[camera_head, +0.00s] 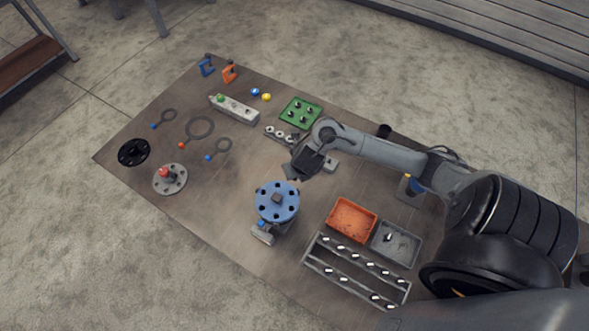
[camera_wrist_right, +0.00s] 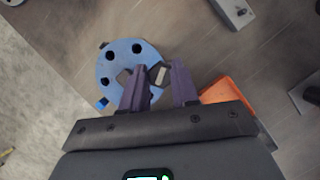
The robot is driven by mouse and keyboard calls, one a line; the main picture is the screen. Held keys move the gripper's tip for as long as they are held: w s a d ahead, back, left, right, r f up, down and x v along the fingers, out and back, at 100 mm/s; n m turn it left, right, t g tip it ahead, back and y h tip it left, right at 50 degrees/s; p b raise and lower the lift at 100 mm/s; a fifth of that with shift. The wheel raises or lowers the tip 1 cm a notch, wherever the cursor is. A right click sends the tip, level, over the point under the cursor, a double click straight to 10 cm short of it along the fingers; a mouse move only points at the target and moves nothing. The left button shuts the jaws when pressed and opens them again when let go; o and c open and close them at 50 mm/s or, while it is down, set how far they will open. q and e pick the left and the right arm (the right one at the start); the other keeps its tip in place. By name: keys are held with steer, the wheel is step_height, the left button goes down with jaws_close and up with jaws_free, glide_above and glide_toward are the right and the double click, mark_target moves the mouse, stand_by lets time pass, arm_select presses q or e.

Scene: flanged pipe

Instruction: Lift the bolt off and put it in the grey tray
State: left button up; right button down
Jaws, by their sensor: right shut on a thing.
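The blue flange (camera_head: 277,203) tops the pipe near the table's middle, with several dark holes around its face. It also shows in the wrist view (camera_wrist_right: 111,68). My right gripper (camera_wrist_right: 158,69) is at the flange's edge, its two purple fingers shut on a small metallic bolt (camera_wrist_right: 157,75). The bolt overlaps the flange's right side in the wrist view; I cannot tell whether it is clear of its hole. In the head view my right gripper (camera_head: 300,172) hides the bolt. The grey tray (camera_head: 412,252) lies to the right, with a small bolt in it. My left gripper is not in view.
An orange tray (camera_head: 352,220) adjoins the grey tray. A rack (camera_head: 318,262) with several bolts stands in front of them. A green block (camera_head: 301,112), a grey bar (camera_head: 240,110) and rings lie farther back and left. The table's front left is clear.

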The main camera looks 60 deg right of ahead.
steer(key=shift+r, duration=0.15)
steer(key=shift+r+p, duration=1.2)
steer(key=shift+p, duration=0.2)
steer(key=shift+r+p, duration=0.8)
steer(key=shift+r, duration=0.3)
